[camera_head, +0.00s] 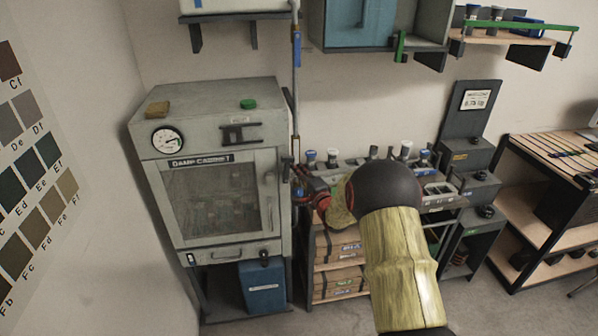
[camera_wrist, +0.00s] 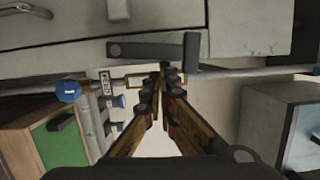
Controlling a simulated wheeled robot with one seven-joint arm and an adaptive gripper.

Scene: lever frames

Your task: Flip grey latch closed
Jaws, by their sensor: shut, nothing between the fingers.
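The damp cabinet (camera_head: 215,195) stands at the left with its windowed door shut against the frame, as far as I can tell. A dark grey latch (camera_head: 287,170) sits at the cabinet's right front edge. In the wrist view the latch (camera_wrist: 150,50) is a long bar with a short crosspiece at its right end. My gripper (camera_head: 298,180) is beside the latch, at the cabinet's right edge. In the wrist view my gripper (camera_wrist: 165,70) has its fingertips together, empty, just by the latch's crosspiece. Whether they touch it is unclear.
A thin vertical pipe (camera_head: 296,90) runs close to the cabinet's right side, near my gripper. A bench with bottles (camera_head: 310,157) and drawers stands right of it, partly hidden by my arm. A blue bin (camera_head: 262,285) is below the cabinet. Shelves hang above.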

